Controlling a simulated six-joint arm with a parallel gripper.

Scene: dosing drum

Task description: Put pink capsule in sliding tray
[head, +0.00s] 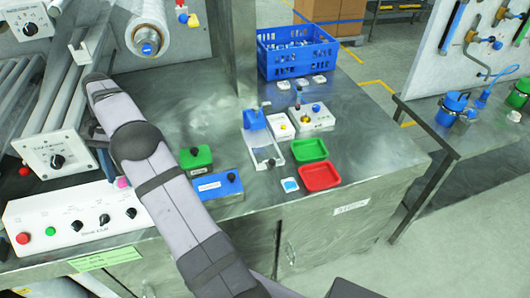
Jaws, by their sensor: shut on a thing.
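A small pink piece, the pink capsule (122,182), shows at the left, just above the back of the white control box. My gripper (112,174) is there, mostly hidden behind my own arm. It is shut on the capsule; the fingertips are hard to make out. A narrow, shallow pale tray (265,143) with a dark knob at its near end lies right of the middle, below a blue block (254,119). It looks like the sliding tray. My gripper is well to the left of it.
Green (310,150) and red (320,177) trays lie right of the pale tray. A green box (195,157) and a blue box (217,188) with dark knobs stand left of it. A blue crate (296,51) is behind. A metal column (240,50) rises from the bench.

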